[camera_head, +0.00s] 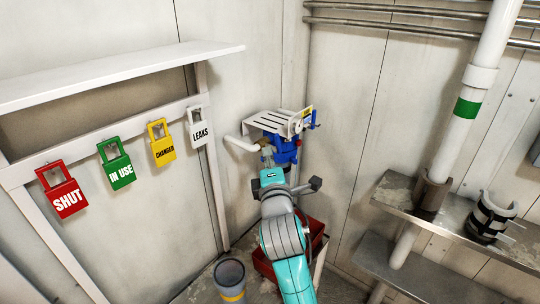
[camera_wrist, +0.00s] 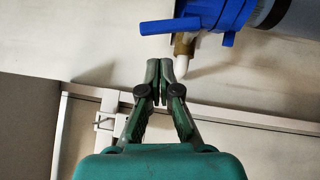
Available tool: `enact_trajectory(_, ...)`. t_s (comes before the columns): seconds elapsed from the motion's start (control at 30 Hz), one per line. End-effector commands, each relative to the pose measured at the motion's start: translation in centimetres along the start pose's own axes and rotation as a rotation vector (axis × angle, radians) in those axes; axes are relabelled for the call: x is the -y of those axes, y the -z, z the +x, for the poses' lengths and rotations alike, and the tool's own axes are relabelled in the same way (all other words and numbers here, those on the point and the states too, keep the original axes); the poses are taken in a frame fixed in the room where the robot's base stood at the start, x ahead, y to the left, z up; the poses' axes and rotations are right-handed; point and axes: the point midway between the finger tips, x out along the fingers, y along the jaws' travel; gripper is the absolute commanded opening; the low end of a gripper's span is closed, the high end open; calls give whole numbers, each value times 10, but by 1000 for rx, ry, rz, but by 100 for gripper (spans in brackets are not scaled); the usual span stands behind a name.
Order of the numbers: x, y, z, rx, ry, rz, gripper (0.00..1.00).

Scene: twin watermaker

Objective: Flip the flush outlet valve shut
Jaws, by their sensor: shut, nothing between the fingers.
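In the wrist view, a blue lever (camera_wrist: 170,26) sticks out to the left from a blue fitting (camera_wrist: 222,14). I take this to be the flush outlet valve; no label on it is readable. A brass piece and a white elbow (camera_wrist: 181,62) sit below the lever. My gripper (camera_wrist: 160,70) is shut and empty. Its tips appear just below the lever, close to the elbow; I cannot tell whether they touch it. In the head view, the blue housing (camera_head: 286,150) stands in the corner beyond my arm, and my gripper is mostly hidden there.
A white slatted bracket (camera_head: 272,123) and a white pipe (camera_head: 240,144) adjoin the blue housing. Red, green, yellow and white tags hang on the left rail (camera_head: 80,157). A red bin (camera_head: 265,263) and a grey bucket (camera_head: 229,274) stand below. Metal shelves (camera_head: 425,260) are at right.

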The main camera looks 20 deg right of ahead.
Motion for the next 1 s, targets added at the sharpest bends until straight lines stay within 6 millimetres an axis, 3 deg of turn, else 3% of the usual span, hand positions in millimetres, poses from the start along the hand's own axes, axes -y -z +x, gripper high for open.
enact_trajectory(0.07, 3, 2, 2, 1, 3, 0, 0)
enact_trajectory(0.7, 8, 2, -88, 1, 2, -1, 0)
enact_trajectory(1.0, 8, 2, -99, 1, 1, 0, 0)
